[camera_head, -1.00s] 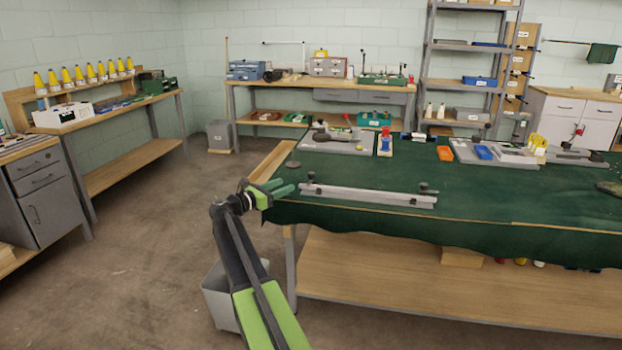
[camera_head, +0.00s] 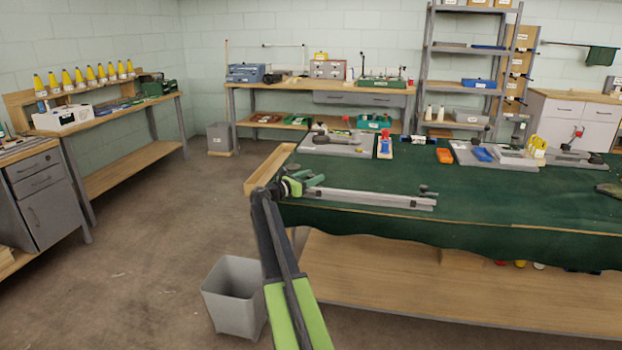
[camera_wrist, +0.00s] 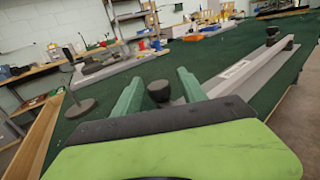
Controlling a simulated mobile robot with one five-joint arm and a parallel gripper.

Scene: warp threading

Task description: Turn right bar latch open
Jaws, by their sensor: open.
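A long grey bar (camera_head: 370,198) lies along the front of the green-covered table, with dark knobs at its ends. The right-end latch knob (camera_head: 424,188) stands clear of my gripper; the far-end knob also shows in the wrist view (camera_wrist: 272,33). My gripper (camera_head: 317,184) is at the bar's left end and hides the knobs there in the head view. In the wrist view my green fingers (camera_wrist: 160,80) are apart, with a dark round knob (camera_wrist: 158,92) between them. Contact with it cannot be told.
The green-covered table (camera_head: 480,205) has free room behind the bar. Grey boards with tools (camera_head: 338,147), an orange tray (camera_head: 445,156) and a blue-and-red bottle (camera_head: 385,143) stand farther back. A grey bin (camera_head: 235,300) stands on the floor by the table's left end.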

